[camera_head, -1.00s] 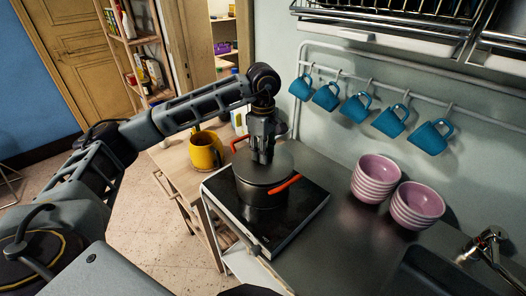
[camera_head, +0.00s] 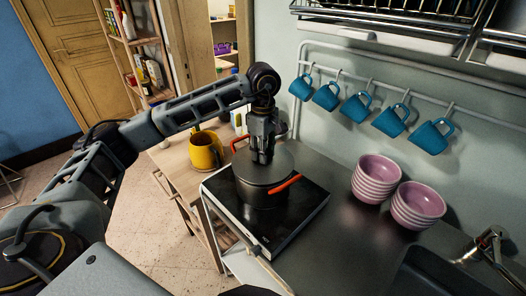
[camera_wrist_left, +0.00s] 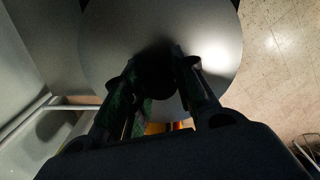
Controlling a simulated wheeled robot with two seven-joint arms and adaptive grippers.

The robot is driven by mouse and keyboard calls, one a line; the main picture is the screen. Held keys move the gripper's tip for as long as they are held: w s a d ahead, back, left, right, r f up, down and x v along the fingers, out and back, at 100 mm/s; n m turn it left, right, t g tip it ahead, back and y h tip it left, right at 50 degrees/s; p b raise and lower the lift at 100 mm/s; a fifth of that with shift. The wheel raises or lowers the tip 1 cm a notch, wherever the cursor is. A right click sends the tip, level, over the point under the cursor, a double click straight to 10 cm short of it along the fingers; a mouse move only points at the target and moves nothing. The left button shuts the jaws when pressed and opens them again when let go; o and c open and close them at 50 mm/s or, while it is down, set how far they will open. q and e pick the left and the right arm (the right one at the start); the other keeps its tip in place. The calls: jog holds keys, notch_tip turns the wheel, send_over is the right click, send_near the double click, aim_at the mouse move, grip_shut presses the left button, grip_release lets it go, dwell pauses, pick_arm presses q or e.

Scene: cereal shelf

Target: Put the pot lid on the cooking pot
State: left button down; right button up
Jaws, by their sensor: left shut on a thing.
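The dark cooking pot (camera_head: 264,195) with orange-red handles stands on the black hob (camera_head: 305,203). The round grey pot lid (camera_head: 284,161) lies over the pot's mouth and looks roughly level; I cannot tell whether its rim is fully seated. My left gripper (camera_head: 262,158) points straight down over the lid's centre and is shut on its knob, which the fingers hide. In the left wrist view the lid (camera_wrist_left: 215,45) fills the upper middle, with the gripper's fingers (camera_wrist_left: 160,75) closing at its dark centre. My right gripper is not in view.
Striped pink bowls (camera_head: 374,180) stand on the counter to the right. Blue mugs (camera_head: 361,106) hang from the wall rail behind. The steel counter (camera_head: 325,235) in front of the bowls is clear.

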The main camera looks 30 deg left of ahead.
pick_arm(q)
jog(key=shift+f+b, duration=0.5)
jog(key=shift+f, duration=0.15)
dwell(0.3)
jog(key=c, duration=1.1)
grip_release()
jog(key=shift+r, duration=6)
jog(key=shift+r, duration=0.1)
notch_tip(320, 180, up, 9)
jog(key=p, duration=0.9)
jog(key=shift+r+p, duration=0.45)
jog(key=shift+p, duration=0.1)
